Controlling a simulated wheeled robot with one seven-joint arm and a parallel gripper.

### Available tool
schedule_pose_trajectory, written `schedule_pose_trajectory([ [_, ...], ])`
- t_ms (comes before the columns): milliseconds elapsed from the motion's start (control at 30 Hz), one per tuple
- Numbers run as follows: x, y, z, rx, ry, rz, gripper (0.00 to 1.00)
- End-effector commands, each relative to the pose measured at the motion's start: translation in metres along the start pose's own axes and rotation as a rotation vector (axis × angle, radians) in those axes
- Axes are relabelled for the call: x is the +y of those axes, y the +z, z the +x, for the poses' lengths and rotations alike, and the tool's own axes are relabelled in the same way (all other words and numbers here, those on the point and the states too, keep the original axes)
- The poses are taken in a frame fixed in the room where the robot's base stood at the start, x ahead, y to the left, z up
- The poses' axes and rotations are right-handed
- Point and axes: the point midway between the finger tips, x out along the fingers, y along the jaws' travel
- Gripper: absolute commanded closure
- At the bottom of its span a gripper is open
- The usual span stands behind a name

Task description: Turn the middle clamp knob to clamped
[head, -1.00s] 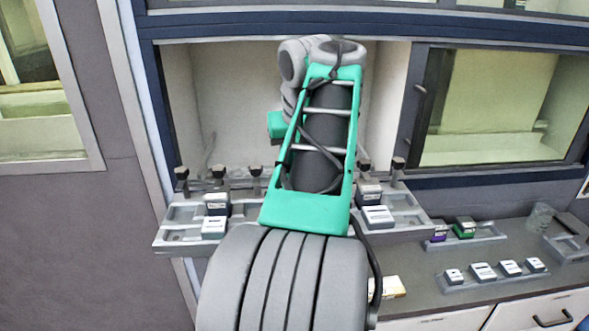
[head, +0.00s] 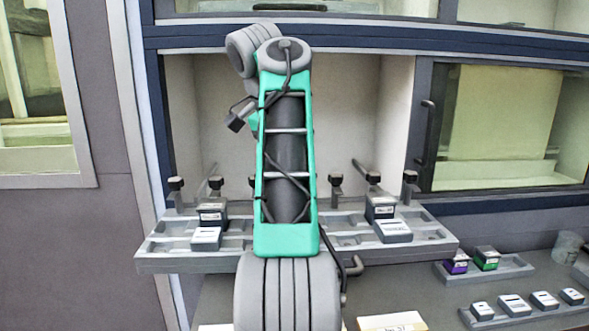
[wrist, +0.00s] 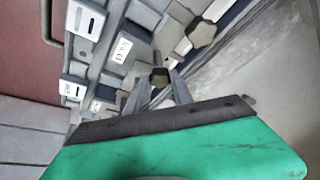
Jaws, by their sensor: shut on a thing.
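In the wrist view my gripper (wrist: 158,84) is shut on a dark clamp knob (wrist: 159,76), with one finger on either side of it. In the head view my arm covers the middle of the knob row, so the held knob and fingertips are hidden there. Black-topped knobs show along the back of the grey fixture rack (head: 160,262), left (head: 216,184) and right (head: 373,178) of my arm. A second knob (wrist: 202,33) shows above and right of the held one in the wrist view. I cannot tell the held knob's turned position.
Small grey-white boxed units (head: 206,238) stand on the rack at left, others (head: 393,231) at right. A lower tray (head: 520,270) with purple and green units (head: 487,257) is on the bench at right. The recess behind (head: 385,110) is open. A handled glazed door (head: 500,110) stands right.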

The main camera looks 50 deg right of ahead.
Motion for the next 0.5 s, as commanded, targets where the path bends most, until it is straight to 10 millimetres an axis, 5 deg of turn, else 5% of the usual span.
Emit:
schedule_pose_trajectory([
  [500, -0.0015, -0.0008, -0.0009, 0.000, 0.072, 0.175, 1.00],
])
